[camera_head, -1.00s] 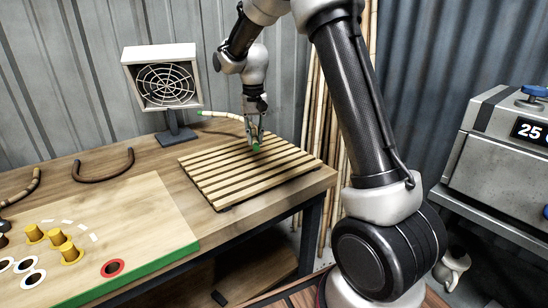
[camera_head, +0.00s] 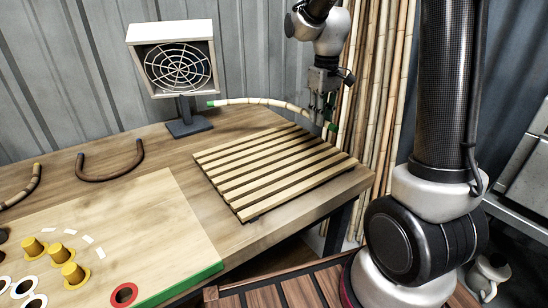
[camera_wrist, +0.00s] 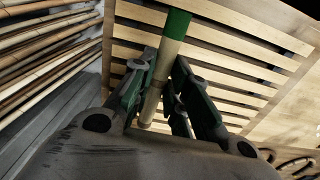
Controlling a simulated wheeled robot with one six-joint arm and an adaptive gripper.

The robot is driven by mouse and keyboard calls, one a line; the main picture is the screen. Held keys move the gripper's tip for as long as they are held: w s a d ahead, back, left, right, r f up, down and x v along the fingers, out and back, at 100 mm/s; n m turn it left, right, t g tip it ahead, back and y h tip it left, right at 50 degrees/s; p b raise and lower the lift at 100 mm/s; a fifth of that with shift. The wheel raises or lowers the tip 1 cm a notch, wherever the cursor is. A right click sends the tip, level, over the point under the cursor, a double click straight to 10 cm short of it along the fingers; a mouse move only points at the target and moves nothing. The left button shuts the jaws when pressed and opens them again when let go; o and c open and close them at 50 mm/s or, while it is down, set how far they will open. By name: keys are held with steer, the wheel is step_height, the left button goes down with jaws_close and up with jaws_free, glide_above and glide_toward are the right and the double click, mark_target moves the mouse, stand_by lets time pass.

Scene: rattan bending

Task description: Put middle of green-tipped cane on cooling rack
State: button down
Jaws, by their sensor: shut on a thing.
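The green-tipped cane (camera_head: 262,102) is pale, jointed and gently curved, with a green band at each end. In the head view it spans from beside the fan to the far right of the cooling rack. My gripper (camera_head: 322,115) is shut on it close to its right green end, which also shows in the wrist view (camera_wrist: 177,24). The slatted wooden cooling rack (camera_head: 262,172) lies on the table, empty. The cane appears above or behind the rack's far edge; I cannot tell its exact height. The gripper's far finger is partly hidden by the cane.
A white fan (camera_head: 180,68) stands behind the rack on the left. A board with yellow pegs (camera_head: 62,252) and a dark bent cane (camera_head: 108,168) lie to the left. Upright canes (camera_head: 375,110) stand behind my gripper, close to the table's right edge.

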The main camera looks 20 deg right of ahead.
steer(key=s+n, duration=0.1)
steer(key=n, duration=0.1)
steer(key=shift+s+d+f+n, duration=0.1)
steer(key=shift+s+f+n, duration=0.25)
steer(key=shift+n, duration=0.05)
glide_above(320, 159)
steer(key=shift+n, duration=0.4)
step_height(320, 159, down, 6)
steer(key=shift+r, duration=0.25)
steer(key=shift+f, duration=2.45)
steer(key=c, duration=1.4)
jaws_free()
steer(key=shift+o, duration=0.2)
